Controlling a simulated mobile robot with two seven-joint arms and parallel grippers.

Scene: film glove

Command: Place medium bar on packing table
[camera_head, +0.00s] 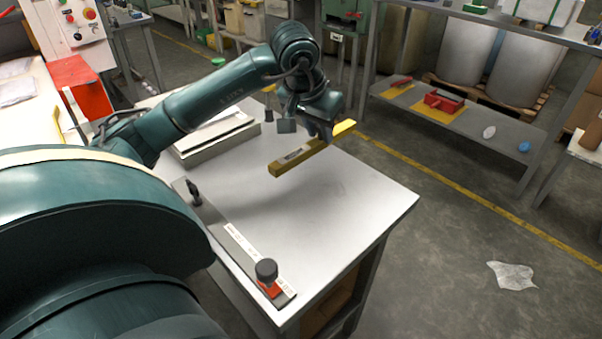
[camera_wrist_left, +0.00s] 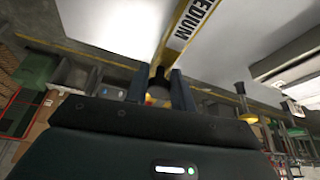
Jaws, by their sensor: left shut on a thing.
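The medium bar (camera_head: 297,158) is a long yellow bar with a label. In the left wrist view the bar (camera_wrist_left: 183,33) shows the letters "EDIUM". My left gripper (camera_head: 322,132) is shut on the bar and holds it tilted above the packing table (camera_head: 350,197). A shadow lies on the table below the bar, so it appears to be apart from the surface. In the left wrist view the gripper fingers (camera_wrist_left: 161,88) are at the lower end of the bar. My right gripper is not in view.
A flat metal strip with a black knob (camera_head: 266,270) lies along the table's near left edge. A pale tray (camera_head: 215,137) sits at the table's back left. The table's middle and right are clear. A grey shelf (camera_head: 455,120) stands beyond, across the floor.

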